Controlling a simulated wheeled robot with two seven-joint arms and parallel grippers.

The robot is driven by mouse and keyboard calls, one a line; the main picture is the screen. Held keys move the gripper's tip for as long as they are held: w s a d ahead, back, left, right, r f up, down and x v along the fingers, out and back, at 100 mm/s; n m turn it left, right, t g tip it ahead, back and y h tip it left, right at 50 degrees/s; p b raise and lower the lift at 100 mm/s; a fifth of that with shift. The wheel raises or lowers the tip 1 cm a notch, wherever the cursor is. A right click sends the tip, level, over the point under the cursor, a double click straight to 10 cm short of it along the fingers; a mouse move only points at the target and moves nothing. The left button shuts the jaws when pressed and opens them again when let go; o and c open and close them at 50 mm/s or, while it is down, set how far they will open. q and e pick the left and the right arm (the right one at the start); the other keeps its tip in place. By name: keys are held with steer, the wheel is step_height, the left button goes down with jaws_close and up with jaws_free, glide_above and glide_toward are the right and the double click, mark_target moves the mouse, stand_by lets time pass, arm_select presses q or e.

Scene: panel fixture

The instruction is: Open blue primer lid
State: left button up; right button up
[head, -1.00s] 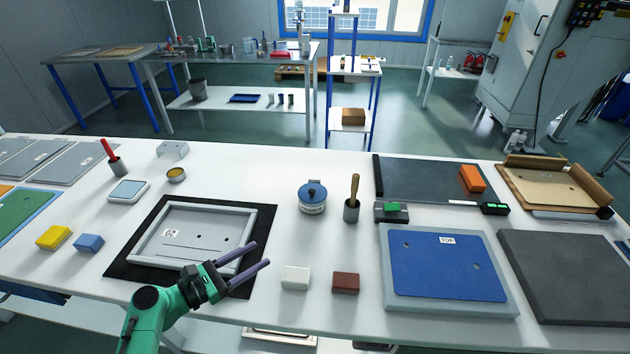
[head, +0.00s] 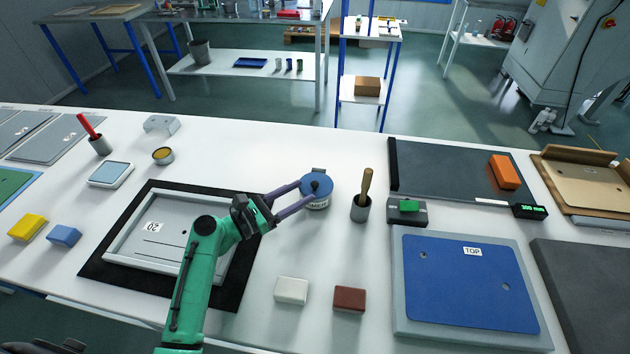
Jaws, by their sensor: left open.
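The blue primer lid (head: 316,184) sits on a squat white labelled can (head: 317,204), in the middle of the white table. A dark knob stands on the lid, and the lid looks closed. My left gripper (head: 307,193) reaches in from the lower left with its two purple fingers apart. The fingertips are at the lid, one towards its far left side and one at its near side. I cannot tell whether they touch it. My right gripper is not in view.
A cup with a wooden-handled brush (head: 363,197) stands just right of the can. A framed grey panel (head: 150,250) on a black mat lies under my left arm. White (head: 292,290) and brown (head: 349,299) blocks lie in front. The table behind the can is clear.

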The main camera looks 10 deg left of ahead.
mark_target(315, 183)
arm_select(q)
steer(key=x, duration=0.5)
steer(key=shift+w+d, duration=0.15)
jaws_close()
stand_by(1.1)
